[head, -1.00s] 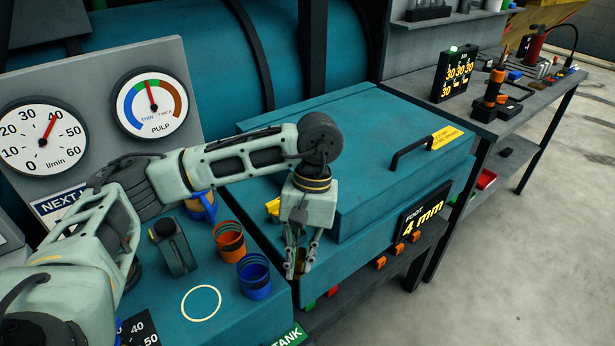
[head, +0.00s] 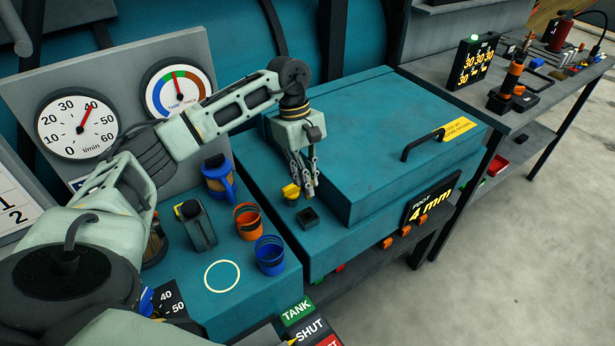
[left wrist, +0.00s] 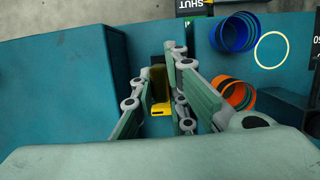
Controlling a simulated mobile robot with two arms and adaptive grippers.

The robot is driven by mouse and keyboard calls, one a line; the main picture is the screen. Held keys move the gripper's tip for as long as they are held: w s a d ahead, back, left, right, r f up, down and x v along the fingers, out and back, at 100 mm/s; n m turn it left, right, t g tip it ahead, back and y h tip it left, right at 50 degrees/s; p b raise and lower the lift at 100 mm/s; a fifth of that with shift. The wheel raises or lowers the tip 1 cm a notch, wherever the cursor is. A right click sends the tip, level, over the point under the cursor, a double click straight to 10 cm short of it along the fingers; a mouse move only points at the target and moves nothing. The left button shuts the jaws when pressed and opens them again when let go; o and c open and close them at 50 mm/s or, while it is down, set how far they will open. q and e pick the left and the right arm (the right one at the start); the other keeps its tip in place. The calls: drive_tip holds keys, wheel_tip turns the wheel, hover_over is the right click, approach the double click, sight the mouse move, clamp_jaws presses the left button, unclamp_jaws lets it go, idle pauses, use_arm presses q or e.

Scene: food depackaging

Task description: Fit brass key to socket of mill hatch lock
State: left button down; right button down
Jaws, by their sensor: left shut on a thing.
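My left gripper (head: 309,190) points down over the teal mill top, in front of the raised lid. It is shut on the brass key (left wrist: 158,78), a dark olive-brown block between the fingers in the left wrist view. A small dark square socket (head: 308,217) sits on the mill top just in front of and below the fingertips. I cannot tell whether the key touches anything. My right gripper is out of view.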

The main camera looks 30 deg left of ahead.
sight(308, 198)
use_arm(q)
drive_tip(key=shift+f+b, duration=0.5)
drive_tip(key=shift+f, duration=0.1)
wheel_tip(308, 198, down, 4)
drive_tip(key=b, duration=0.3)
drive_tip(key=shift+f+b, duration=0.2)
drive_tip(key=shift+b, duration=0.1)
drive_tip(key=shift+f, duration=0.15)
drive_tip(key=shift+b, duration=0.7)
idle(0.8)
drive_tip(key=shift+f+b, duration=0.6)
drive_tip(key=shift+f, duration=0.05)
drive_tip(key=shift+f+b, duration=1.1)
drive_tip(key=shift+f, duration=0.25)
drive_tip(key=c, duration=2.2)
unclamp_jaws()
drive_tip(key=o, duration=0.5)
